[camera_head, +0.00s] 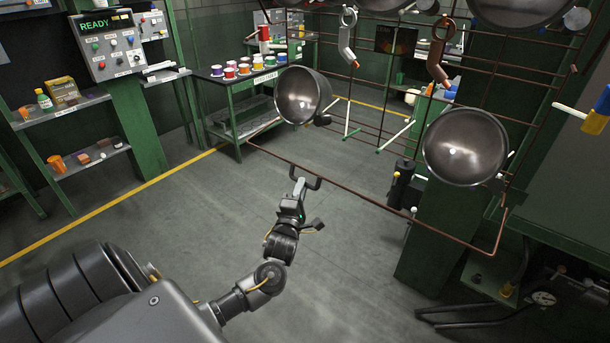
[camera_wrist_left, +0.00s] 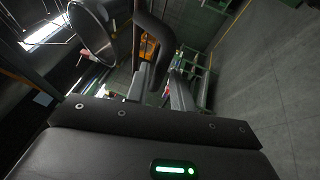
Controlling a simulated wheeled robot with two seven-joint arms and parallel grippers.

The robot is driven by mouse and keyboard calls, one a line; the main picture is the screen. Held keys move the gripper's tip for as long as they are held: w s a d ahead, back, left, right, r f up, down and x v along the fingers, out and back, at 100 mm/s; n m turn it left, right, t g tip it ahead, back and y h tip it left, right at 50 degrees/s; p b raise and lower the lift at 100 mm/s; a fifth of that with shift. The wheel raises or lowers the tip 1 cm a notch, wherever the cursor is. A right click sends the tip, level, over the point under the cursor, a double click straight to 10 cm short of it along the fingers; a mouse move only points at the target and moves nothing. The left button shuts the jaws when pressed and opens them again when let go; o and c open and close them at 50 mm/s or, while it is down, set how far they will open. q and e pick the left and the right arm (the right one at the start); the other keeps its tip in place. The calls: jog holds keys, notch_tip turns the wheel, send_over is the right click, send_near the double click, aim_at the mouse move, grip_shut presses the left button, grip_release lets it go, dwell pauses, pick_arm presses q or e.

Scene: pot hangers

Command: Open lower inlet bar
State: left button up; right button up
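The lower inlet bar (camera_head: 375,200) is a thin brown rod low across the front of the rack, sloping down to the right. A dark U-shaped handle (camera_head: 320,184) sits on its left half. My left gripper (camera_head: 299,186) is at this handle, fingers pointing up at it. In the left wrist view, the curved handle (camera_wrist_left: 160,42) comes down between the tips of the two fingers of my left gripper (camera_wrist_left: 159,75). The fingers stand apart and the handle nearly fills the gap at the tips; whether they press on it is unclear. My right gripper is not in view.
Round metal pots (camera_head: 302,95) and another pot (camera_head: 466,147) hang above the bar. Hooks (camera_head: 347,40) hang higher up. A green post (camera_head: 437,235) stands behind the bar at right. The grey floor (camera_head: 200,210) left of the bar is clear.

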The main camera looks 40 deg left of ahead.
pick_arm(q)
jog(key=p+x, duration=0.1)
jog(key=x, duration=0.3)
jog(key=shift+w+a, duration=0.1)
jog(key=shift+w, duration=0.15)
grip_shut()
